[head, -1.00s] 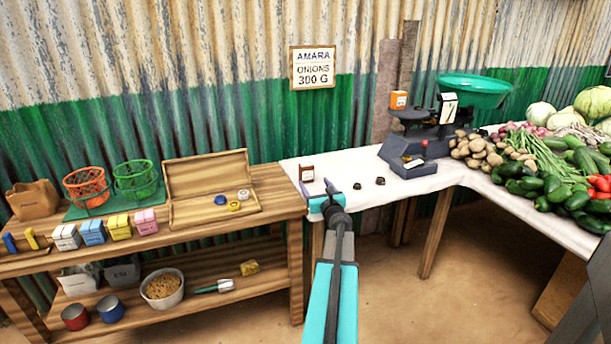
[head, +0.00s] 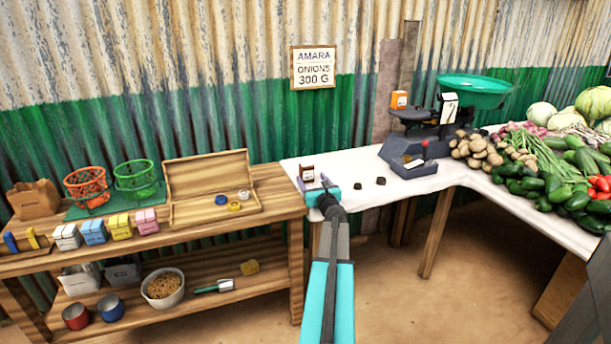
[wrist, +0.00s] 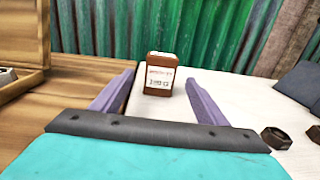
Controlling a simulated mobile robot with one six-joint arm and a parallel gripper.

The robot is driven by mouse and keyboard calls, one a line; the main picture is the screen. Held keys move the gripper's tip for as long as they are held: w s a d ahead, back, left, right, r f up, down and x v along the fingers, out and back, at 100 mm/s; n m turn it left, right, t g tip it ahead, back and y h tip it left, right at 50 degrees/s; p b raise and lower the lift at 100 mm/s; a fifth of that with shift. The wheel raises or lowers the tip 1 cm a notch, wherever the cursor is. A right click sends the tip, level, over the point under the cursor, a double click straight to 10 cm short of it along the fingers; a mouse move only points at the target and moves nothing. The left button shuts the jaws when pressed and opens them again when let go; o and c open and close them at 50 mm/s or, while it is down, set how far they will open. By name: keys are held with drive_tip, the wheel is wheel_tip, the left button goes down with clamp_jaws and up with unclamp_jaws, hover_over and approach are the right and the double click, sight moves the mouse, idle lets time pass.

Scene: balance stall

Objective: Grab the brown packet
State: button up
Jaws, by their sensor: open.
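The brown packet (head: 307,173) stands upright on the white-covered table, near its left end. It has a white label with print, clear in the wrist view (wrist: 160,88). My gripper (head: 318,189) is just in front of the packet in the head view. In the wrist view its two purple fingers (wrist: 157,97) are spread apart and empty, with the packet beyond them and between their lines. I see no contact between the fingers and the packet.
Dark weights (head: 380,181) lie right of my gripper on the white cloth (head: 365,163). The balance scale (head: 425,140), with an orange packet (head: 399,99) on it, stands farther right. A wooden bench (head: 270,187) adjoins on the left, with an open wooden box (head: 205,171) on it.

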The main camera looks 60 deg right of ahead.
sight(308, 169)
drive_tip(key=shift+x, duration=2.65)
drive_tip(key=shift+c, duration=0.2)
drive_tip(key=c, duration=1.2)
drive_tip(key=shift+r, duration=0.95)
drive_tip(key=shift+s+a+r+p, duration=0.1)
drive_tip(key=shift+s+r+p, duration=0.1)
drive_tip(key=shift+r+p, duration=0.55)
drive_tip(key=v, duration=0.5)
drive_tip(key=s+d+r+v, duration=0.1)
drive_tip(key=v, duration=0.9)
drive_tip(key=shift+s+d+r, duration=0.25)
drive_tip(key=shift+s+r, duration=0.05)
drive_tip(key=shift+s, duration=0.1)
